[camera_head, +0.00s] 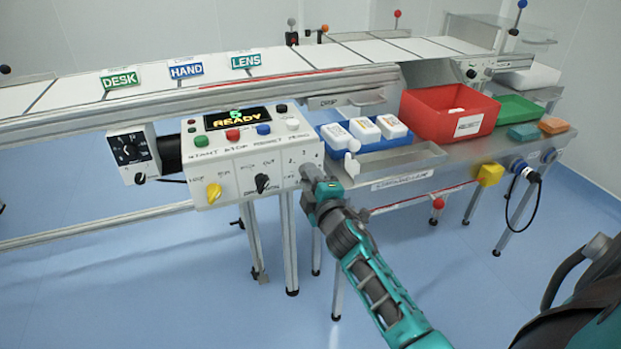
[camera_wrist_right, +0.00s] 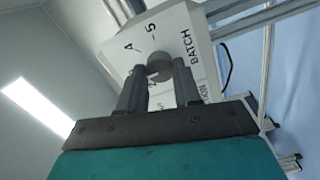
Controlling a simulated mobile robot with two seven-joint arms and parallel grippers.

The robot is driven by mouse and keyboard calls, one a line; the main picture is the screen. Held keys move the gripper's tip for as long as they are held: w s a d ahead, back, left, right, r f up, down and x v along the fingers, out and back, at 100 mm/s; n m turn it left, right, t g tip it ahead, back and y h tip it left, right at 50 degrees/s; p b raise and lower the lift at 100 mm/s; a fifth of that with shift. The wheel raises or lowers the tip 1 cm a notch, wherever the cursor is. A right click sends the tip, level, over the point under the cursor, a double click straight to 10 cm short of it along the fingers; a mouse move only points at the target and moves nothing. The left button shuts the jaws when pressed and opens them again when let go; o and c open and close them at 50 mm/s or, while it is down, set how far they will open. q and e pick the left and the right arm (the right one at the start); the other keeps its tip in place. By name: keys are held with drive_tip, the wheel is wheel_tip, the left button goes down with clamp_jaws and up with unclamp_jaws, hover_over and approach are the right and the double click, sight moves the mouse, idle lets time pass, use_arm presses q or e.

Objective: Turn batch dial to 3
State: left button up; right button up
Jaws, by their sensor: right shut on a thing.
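The batch dial is a grey round knob (camera_wrist_right: 159,67) on the white control box (camera_head: 246,155), beside the printed word BATCH in the right wrist view. The figures 4 and 5 show on the side of the knob away from my gripper. Nearer marks are partly hidden by the fingers, and I cannot tell which figure the dial points at. My right gripper (camera_head: 308,177) is at the right end of the box front and hides the dial in the head view. In the wrist view its two fingers (camera_wrist_right: 160,80) are shut on the knob, one on each side. My left gripper is not in view.
The box also bears a yellow knob (camera_head: 214,192), a black knob (camera_head: 262,183), several push buttons and a lit READY display (camera_head: 238,118). To the right are a blue tray (camera_head: 385,160) with white bottles and a red bin (camera_head: 449,113). Open floor lies in front.

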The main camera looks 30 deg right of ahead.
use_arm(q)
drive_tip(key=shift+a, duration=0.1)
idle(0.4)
use_arm(e)
drive_tip(key=o, duration=1.1)
drive_tip(key=shift+c, duration=0.2)
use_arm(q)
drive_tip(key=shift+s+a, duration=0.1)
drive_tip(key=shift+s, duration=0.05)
use_arm(e)
drive_tip(key=shift+s, duration=0.15)
